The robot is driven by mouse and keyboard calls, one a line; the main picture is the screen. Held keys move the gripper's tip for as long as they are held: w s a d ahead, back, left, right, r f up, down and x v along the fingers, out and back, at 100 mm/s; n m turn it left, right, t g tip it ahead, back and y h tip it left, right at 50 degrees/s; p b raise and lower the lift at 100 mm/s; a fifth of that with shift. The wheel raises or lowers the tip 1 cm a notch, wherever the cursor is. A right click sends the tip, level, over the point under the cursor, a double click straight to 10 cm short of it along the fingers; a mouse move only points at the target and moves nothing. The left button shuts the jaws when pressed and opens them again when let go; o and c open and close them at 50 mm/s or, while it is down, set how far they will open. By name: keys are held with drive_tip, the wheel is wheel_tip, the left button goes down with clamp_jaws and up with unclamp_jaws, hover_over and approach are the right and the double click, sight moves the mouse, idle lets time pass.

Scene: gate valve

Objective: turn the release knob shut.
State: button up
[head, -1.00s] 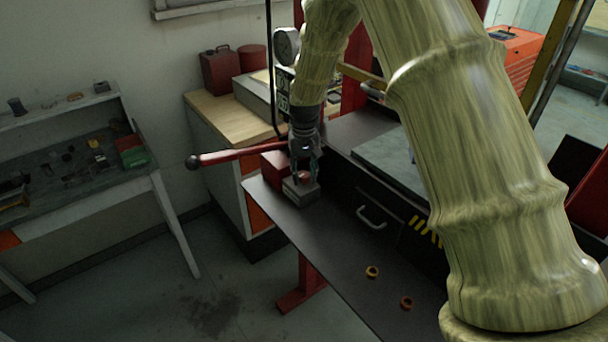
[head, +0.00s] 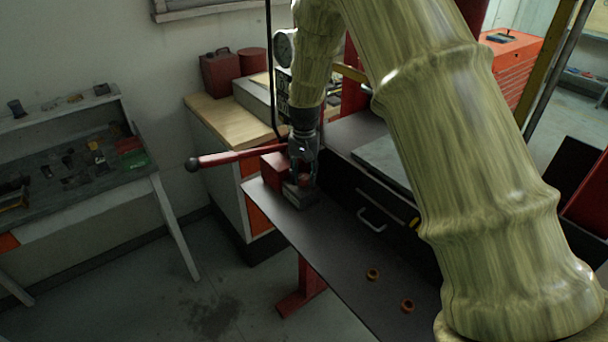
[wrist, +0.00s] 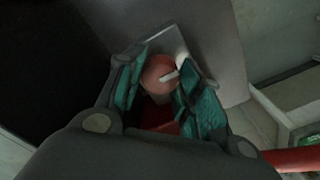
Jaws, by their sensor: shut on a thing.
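The release knob (wrist: 158,74) is a round red knob with a white pointer mark, seen between my fingertips in the wrist view. My gripper (wrist: 160,88) has teal finger pads on both sides of the knob and is shut on it. In the head view my gripper (head: 302,180) points down at the grey block (head: 299,195) beside the red pump body (head: 272,170); the knob is hidden there. The white mark slants up to the right in the wrist view.
A red lever with a black ball end (head: 193,164) sticks out left of the pump. Two orange rings (head: 373,274) lie on the dark bench top (head: 335,245). A drawer handle (head: 371,220) and a pressure gauge (head: 284,48) are close by.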

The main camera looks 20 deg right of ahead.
sight(305, 176)
drive_tip(key=shift+w, duration=0.1)
drive_tip(key=o, duration=0.8)
wheel_tip(305, 176, up, 12)
drive_tip(key=shift+d, duration=0.1)
drive_tip(key=shift+f, duration=0.1)
